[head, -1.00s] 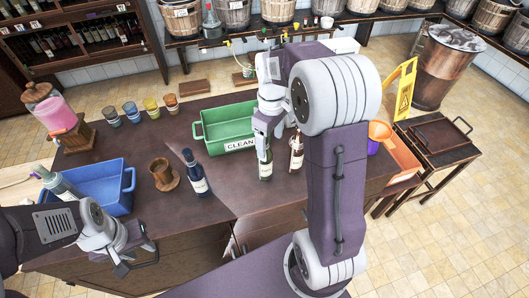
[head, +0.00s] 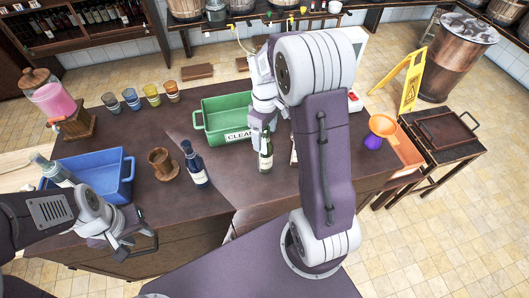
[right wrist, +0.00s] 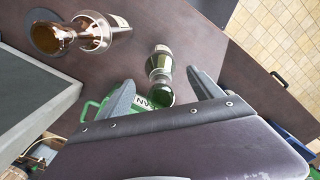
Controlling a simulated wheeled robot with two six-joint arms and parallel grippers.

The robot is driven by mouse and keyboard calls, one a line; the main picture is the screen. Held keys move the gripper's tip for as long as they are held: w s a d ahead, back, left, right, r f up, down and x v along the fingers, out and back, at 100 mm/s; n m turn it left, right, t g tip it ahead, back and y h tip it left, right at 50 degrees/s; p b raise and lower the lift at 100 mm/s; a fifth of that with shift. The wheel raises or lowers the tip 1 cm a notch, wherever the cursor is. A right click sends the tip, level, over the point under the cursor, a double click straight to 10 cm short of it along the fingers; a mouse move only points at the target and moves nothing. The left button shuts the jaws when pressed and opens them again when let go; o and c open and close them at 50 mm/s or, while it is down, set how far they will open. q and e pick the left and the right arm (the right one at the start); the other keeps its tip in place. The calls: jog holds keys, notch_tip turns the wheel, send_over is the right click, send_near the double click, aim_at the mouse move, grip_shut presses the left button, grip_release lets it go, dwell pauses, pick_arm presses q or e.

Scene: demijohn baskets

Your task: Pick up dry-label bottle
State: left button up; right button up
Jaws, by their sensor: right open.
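A green bottle (head: 265,158) with a pale label stands upright on the dark table. In the right wrist view this bottle (right wrist: 160,73) is between the two spread fingers of my right gripper (right wrist: 162,92). In the head view my right gripper (head: 264,132) is at its upper part; whether the fingers touch it is unclear. A dark blue bottle (head: 195,167) with a white label stands to the left. An amber bottle (right wrist: 92,34) shows in the right wrist view; my arm mostly hides it in the head view. My left gripper (head: 137,246) is open and empty by the front edge. Label wording is unreadable.
A green crate (head: 212,117) marked CLEAN stands just behind the green bottle.

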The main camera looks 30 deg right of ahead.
aim_at(265, 141)
notch_tip(265, 141, down, 3)
jog(key=shift+r, duration=0.1)
jog(key=shift+s+f, duration=0.1)
jog(key=shift+f, duration=0.1)
jog(key=shift+s, duration=0.1)
grip_shut()
